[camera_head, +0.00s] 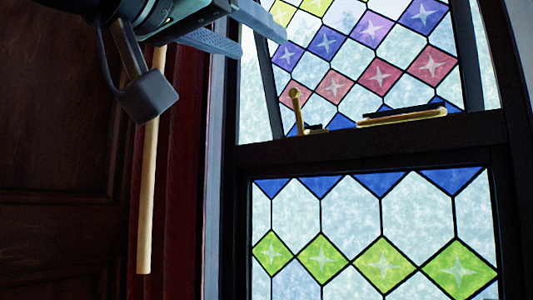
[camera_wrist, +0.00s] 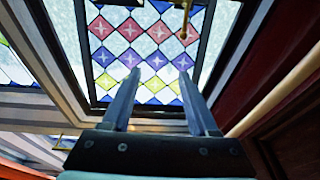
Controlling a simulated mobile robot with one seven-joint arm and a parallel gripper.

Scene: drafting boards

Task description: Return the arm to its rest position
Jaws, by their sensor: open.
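My gripper (camera_head: 262,45) is at the top left of the head view, in front of the left side of the stained-glass window (camera_head: 380,80). In the wrist view, my gripper (camera_wrist: 159,73) has its two fingers apart, with nothing between them but the window's coloured panes behind. The upper window panel looks tilted within its dark frame (camera_head: 350,140). A brass handle (camera_head: 296,112) stands at its lower left; it also shows at the top of the wrist view (camera_wrist: 185,18). The gripper appears apart from it. Most of my arm is out of view.
A pale wooden pole (camera_head: 149,200) runs upright on the left, partly behind my gripper. Dark wood panelling (camera_head: 60,150) and a reddish upright (camera_head: 185,200) stand beside it. A brass piece with a dark top (camera_head: 400,116) lies along the upper panel's bottom edge.

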